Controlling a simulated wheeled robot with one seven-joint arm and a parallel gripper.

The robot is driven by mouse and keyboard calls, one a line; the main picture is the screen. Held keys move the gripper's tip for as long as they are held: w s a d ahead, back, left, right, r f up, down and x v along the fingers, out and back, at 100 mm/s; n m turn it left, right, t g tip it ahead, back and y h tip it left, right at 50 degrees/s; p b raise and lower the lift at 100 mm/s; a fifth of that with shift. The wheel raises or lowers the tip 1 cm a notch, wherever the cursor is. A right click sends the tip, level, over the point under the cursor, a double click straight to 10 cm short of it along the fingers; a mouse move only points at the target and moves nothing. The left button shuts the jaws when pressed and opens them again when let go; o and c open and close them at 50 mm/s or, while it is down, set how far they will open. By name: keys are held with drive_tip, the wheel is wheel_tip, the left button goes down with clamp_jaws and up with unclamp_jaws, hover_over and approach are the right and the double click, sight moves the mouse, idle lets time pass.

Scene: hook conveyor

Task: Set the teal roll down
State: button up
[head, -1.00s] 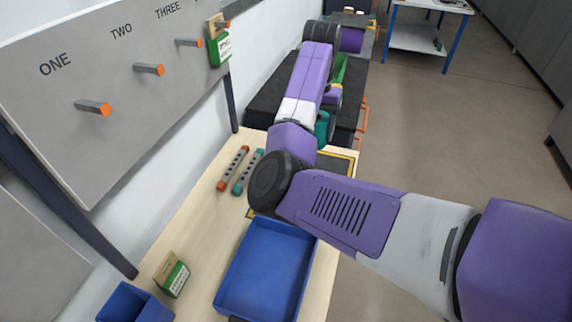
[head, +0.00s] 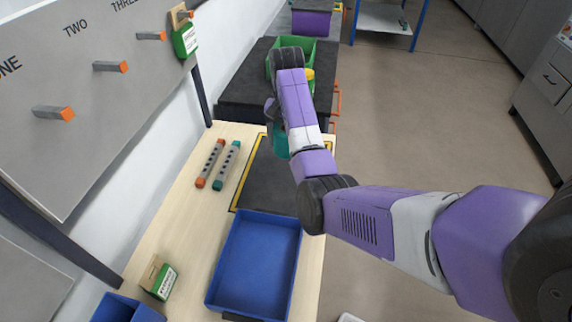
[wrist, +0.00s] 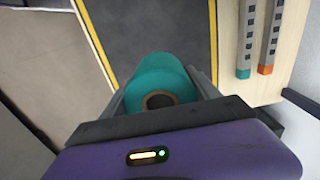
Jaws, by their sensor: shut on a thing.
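The teal roll (wrist: 158,80) is between the fingers of my gripper (wrist: 160,98) in the wrist view, its brown core hole facing the camera. In the head view the roll (head: 279,141) shows partly, behind my arm. My gripper (head: 276,125) is shut on it, mostly hidden by my wrist. A dark mat (head: 270,185) with a yellow border lies on the wooden table; the roll is near its far end. The mat (wrist: 150,25) also shows beyond the roll in the wrist view. I cannot tell whether the roll touches the mat.
Two grey bars, one with orange ends (head: 210,164) and one with teal ends (head: 227,166), lie left of the mat. A blue tray (head: 212,290) stands at the front. A green bin (head: 308,50) sits on a black surface behind. A pegboard (head: 90,130) stands at left.

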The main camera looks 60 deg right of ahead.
drive_tip(key=shift+s+a+f+b, duration=0.1)
drive_tip(key=shift+f+b, duration=0.05)
drive_tip(key=shift+f, duration=0.35)
drive_tip(key=shift+s+f+b, duration=0.1)
drive_tip(key=shift+f+b, duration=0.05)
drive_tip(key=shift+f, duration=0.3)
wheel_tip(320, 180, down, 8)
drive_tip(key=shift+w+f+p, duration=0.1)
drive_tip(key=shift+p, duration=0.45)
drive_tip(key=shift+f, duration=0.2)
drive_tip(key=o, duration=1.7)
